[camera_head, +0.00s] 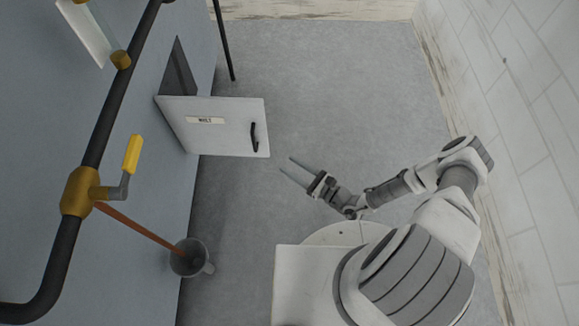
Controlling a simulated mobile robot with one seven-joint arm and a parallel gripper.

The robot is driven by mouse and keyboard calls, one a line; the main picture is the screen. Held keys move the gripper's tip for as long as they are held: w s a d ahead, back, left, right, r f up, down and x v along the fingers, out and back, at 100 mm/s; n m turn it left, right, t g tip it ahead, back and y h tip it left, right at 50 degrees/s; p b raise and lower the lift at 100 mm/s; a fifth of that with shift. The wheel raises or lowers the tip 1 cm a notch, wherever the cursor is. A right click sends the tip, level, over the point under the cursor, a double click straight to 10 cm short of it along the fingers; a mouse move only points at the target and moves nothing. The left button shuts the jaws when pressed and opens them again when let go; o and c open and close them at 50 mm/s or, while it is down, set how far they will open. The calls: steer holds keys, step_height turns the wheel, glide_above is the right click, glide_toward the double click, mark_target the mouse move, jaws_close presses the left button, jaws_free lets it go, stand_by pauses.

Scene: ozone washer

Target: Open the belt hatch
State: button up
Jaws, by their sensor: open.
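The belt hatch (226,128) is a light grey panel with a small label and a dark handle (254,137) near its right edge. It stands swung out from the blue-grey machine wall, with a dark opening (178,75) showing behind it. My gripper (287,166) is open and empty, with its two thin fingers spread. It is to the lower right of the handle in the picture and appears apart from the hatch.
A dark pipe with a brass valve (79,192) and yellow lever (132,154) runs along the left. A grey cup (190,257) sits below it. Grey floor (335,85) is clear beyond the hatch. A white tiled wall (535,110) bounds the right.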

steer(key=shift+s+d, duration=0.25)
steer(key=shift+d, duration=0.15)
stand_by(0.4)
steer(key=s+d+r+n+g+h, duration=0.1)
steer(key=d+r+n+g+h, duration=0.25)
steer(key=r+n+g, duration=0.75)
steer(key=d+r+n+g+h, duration=0.15)
steer(key=d+r+n, duration=0.4)
steer(key=r, duration=1.15)
steer(key=s+d+r+n+t+h, duration=0.4)
steer(key=s+r, duration=0.3)
steer(key=r, duration=0.5)
steer(key=s+d+r+n+t+h, duration=0.1)
steer(key=s+r+n+t+h, duration=0.45)
steer(key=r, duration=0.55)
step_height(320, 180, up, 19)
steer(key=s+m+g+p, duration=0.1)
steer(key=p, duration=1.8)
steer(key=shift+d+r, duration=0.15)
steer(key=shift+r, duration=0.05)
steer(key=shift+h, duration=0.25)
